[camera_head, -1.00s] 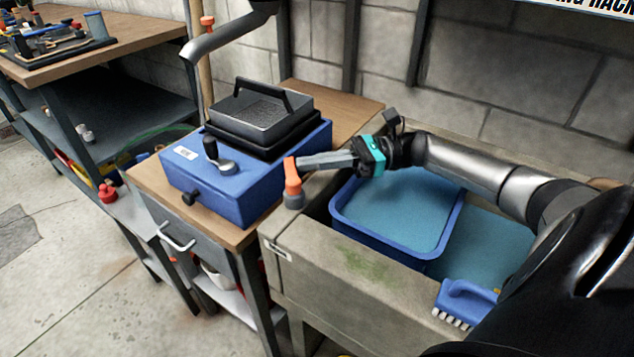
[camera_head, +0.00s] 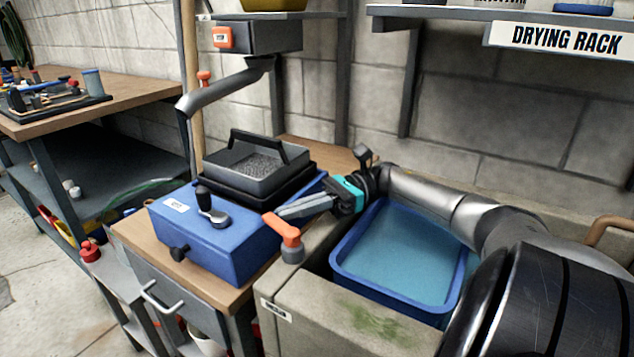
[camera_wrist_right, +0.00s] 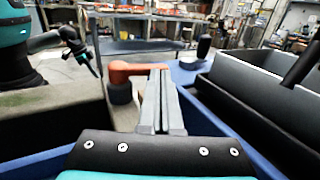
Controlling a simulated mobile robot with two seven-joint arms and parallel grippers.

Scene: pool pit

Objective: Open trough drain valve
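The drain valve's orange handle (camera_head: 284,229) sits on a grey stem at the left corner of the concrete trough (camera_head: 330,325). It points up and left toward the blue box. My right gripper (camera_head: 280,213) reaches in from the right, its fingers together and their tips against or just beside the handle; contact is not clear. In the right wrist view the shut fingers (camera_wrist_right: 160,100) have nothing between them, and the orange handle (camera_wrist_right: 126,72) is left of the tips. My left gripper (camera_wrist_right: 90,62) appears small at the upper left of that view; its fingers are unclear.
A blue box (camera_head: 215,240) with a black crank stands on the wooden cabinet left of the valve, a black tray (camera_head: 255,165) on top. A blue basin (camera_head: 345,278) lies in the trough under my right arm. Shelves (camera_head: 430,12) hang on the wall.

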